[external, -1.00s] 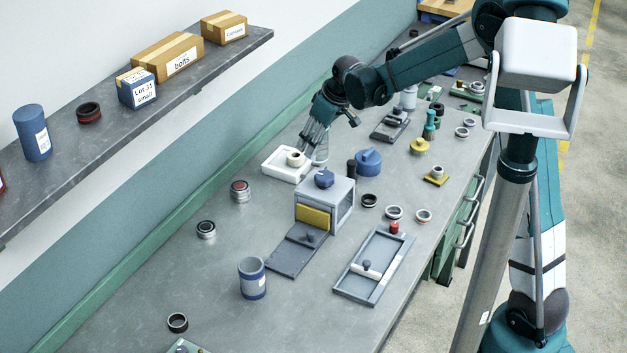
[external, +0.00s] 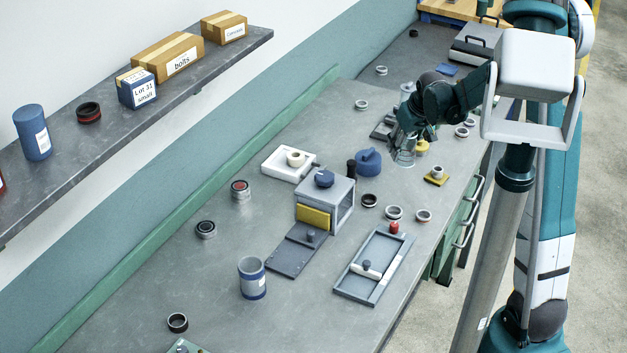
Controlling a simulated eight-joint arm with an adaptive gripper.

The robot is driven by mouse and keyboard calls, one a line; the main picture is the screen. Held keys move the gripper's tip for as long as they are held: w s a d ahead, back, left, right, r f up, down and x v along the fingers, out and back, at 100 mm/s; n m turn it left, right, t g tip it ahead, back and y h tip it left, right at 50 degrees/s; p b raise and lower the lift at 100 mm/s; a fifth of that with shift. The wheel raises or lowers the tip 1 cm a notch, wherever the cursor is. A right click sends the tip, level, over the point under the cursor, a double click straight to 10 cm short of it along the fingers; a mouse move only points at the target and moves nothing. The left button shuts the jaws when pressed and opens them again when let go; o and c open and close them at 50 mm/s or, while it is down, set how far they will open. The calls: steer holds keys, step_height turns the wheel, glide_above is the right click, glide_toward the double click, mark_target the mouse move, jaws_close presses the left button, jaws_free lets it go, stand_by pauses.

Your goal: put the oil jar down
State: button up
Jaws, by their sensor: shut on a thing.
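My gripper (external: 399,143) is at the right part of the bench, beyond the grey grinder box (external: 341,196). It points down and is shut on the oil jar (external: 405,158), a clear glass jar that looks upright. My gripper and wrist hide the jar's upper part. I cannot tell whether the jar's base touches the bench or hangs just above it.
A yellow part (external: 422,147) is close to the jar on its right, partly hidden. Several rings lie nearby.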

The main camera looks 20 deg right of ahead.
steer(key=s+d+f+m, duration=0.1)
steer(key=s+d+m, duration=0.15)
steer(key=d, duration=0.35)
steer(key=w+d+r+n+p, duration=0.1)
steer(key=w+d+n+p, duration=0.1)
steer(key=w+d, duration=0.5)
steer(key=w+d+r+n+y+p, duration=0.1)
steer(key=w+d+r+n+p, duration=0.1)
steer(key=w+d, duration=0.5)
steer(key=d+n, duration=0.1)
steer(key=d, duration=0.4)
steer(key=shift+w+d+r+g+p, duration=0.15)
steer(key=shift+w+d+g+p, duration=0.15)
steer(key=shift+w+p, duration=0.1)
steer(key=shift+a, duration=0.1)
steer(key=shift+f, duration=3.1)
steer(key=shift+f, duration=1.9)
steer(key=shift+f+b, duration=0.15)
steer(key=shift+b, duration=0.15)
